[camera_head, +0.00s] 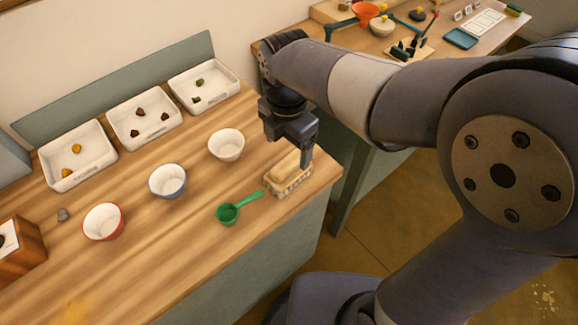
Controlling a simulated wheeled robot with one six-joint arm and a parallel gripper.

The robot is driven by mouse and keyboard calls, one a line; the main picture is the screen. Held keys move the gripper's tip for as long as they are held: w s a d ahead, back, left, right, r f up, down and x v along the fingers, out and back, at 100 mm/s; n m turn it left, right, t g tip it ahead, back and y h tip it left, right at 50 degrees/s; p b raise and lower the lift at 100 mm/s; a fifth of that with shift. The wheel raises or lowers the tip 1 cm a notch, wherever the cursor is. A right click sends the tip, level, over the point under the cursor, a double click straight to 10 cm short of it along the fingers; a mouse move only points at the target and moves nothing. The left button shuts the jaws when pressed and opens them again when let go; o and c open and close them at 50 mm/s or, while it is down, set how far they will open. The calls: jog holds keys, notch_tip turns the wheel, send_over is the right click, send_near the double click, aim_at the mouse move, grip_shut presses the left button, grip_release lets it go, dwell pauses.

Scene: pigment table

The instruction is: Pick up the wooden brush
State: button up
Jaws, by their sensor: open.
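The wooden brush (290,167) lies near the right end of the wooden table, close to its front edge. It looks like a pale wooden block with a lighter, bristle-like band along its lower side. My gripper (289,150) points down just above the far end of the brush. Its jaws are open, with one finger showing near the upper right end of the brush. I cannot tell whether the fingers touch the brush or stand apart from it. Part of the far end may be hidden by my gripper.
A green scoop (228,213) lies left of the brush. A white bowl (226,145), a blue-rimmed bowl (168,181) and a red-rimmed bowl (104,222) stand farther left. White trays (226,93) with small lumps line the back. Bare wood (170,245) lies in front.

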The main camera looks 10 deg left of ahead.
aim_at(289, 161)
notch_tip(289, 161, down, 4)
jog(key=shift+r, duration=0.15)
jog(key=f, duration=0.5)
jog(key=shift+w+d+f, duration=0.1)
jog(key=shift+w+f, duration=0.1)
jog(key=shift+f, duration=0.1)
jog(key=c, duration=1.1)
jog(key=shift+r, duration=0.1)
